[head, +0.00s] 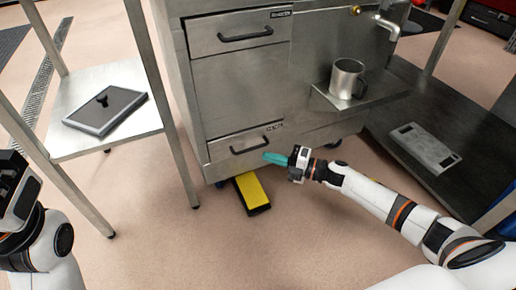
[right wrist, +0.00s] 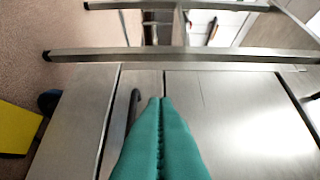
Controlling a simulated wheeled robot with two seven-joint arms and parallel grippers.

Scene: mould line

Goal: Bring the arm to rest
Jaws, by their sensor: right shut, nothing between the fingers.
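My right gripper (head: 276,158) has teal fingers, pressed together with nothing between them. It is in front of the steel cabinet's lower drawer (head: 238,146), near its black handle (head: 248,147). In the right wrist view the shut fingers (right wrist: 160,100) point along the cabinet front, with the dark handle (right wrist: 133,108) just left of them. I cannot tell whether the fingers touch the cabinet. My right arm reaches in from the lower right. Part of my left arm shows at the left edge, but its fingers do not show.
A yellow-topped black block (head: 252,191) lies on the floor below the drawer. A steel mug (head: 347,78) stands on the side shelf (head: 385,94). A side table (head: 85,142) holds a grey tray-like plate (head: 105,111). A metal plate (head: 425,148) lies on the dark low shelf at right.

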